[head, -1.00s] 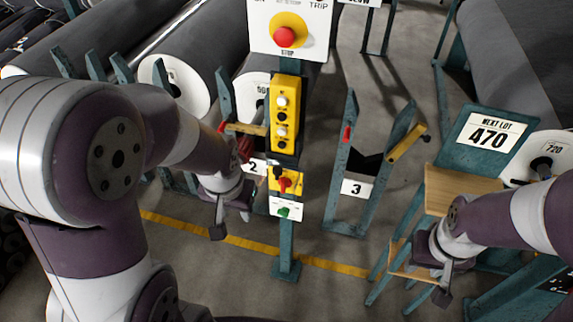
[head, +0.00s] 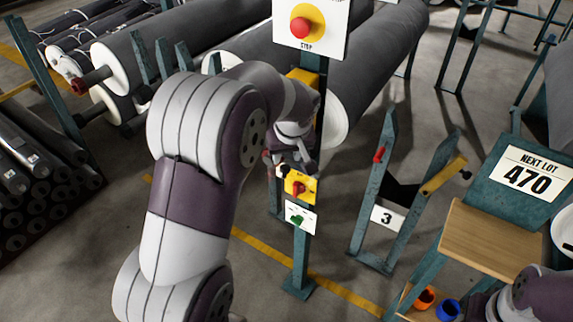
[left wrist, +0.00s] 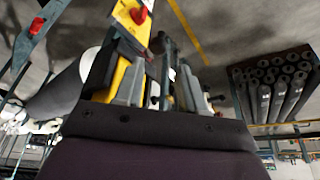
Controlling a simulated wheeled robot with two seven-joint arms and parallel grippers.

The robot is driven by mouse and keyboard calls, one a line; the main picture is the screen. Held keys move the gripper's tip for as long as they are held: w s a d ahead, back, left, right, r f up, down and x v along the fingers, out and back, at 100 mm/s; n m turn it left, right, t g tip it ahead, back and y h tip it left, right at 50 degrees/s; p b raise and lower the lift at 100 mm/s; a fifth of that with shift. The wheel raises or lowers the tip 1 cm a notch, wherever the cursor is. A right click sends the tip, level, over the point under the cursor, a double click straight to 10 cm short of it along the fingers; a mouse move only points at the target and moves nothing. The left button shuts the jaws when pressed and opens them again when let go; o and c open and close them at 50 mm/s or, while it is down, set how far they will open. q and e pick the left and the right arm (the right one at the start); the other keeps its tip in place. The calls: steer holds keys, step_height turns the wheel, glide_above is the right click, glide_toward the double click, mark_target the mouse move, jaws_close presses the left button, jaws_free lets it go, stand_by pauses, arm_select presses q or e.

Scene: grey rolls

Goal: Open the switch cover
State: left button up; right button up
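A yellow plate with a red switch (head: 299,188) is on the teal post, just below my left gripper (head: 304,163) in the head view. The red switch also shows at the top of the left wrist view (left wrist: 138,15). A white plate with a green switch (head: 299,218) is below it. The yellow button box (head: 304,77) above is mostly hidden by my left arm. No separate cover can be made out. The left gripper appears open and empty, its grey fingers apart in the left wrist view (left wrist: 157,88); contact cannot be told. Only my right forearm shows at lower right.
A white panel with a red STOP button (head: 300,27) tops the post. Stand 3 (head: 387,217) and a wooden-topped stand (head: 490,240) with the 470 sign (head: 527,176) are to the right. Grey rolls (head: 20,170) fill the left. Floor before the post is clear.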

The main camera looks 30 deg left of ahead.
mark_target(286, 167)
arm_select(q)
steer(key=x, duration=0.7)
steer(key=shift+d, duration=0.1)
steer(key=shift+r, duration=0.1)
arm_select(e)
steer(key=shift+d+r, duration=0.1)
steer(key=shift+d, duration=0.05)
arm_select(q)
steer(key=shift+d, duration=0.1)
steer(key=shift+c, duration=0.3)
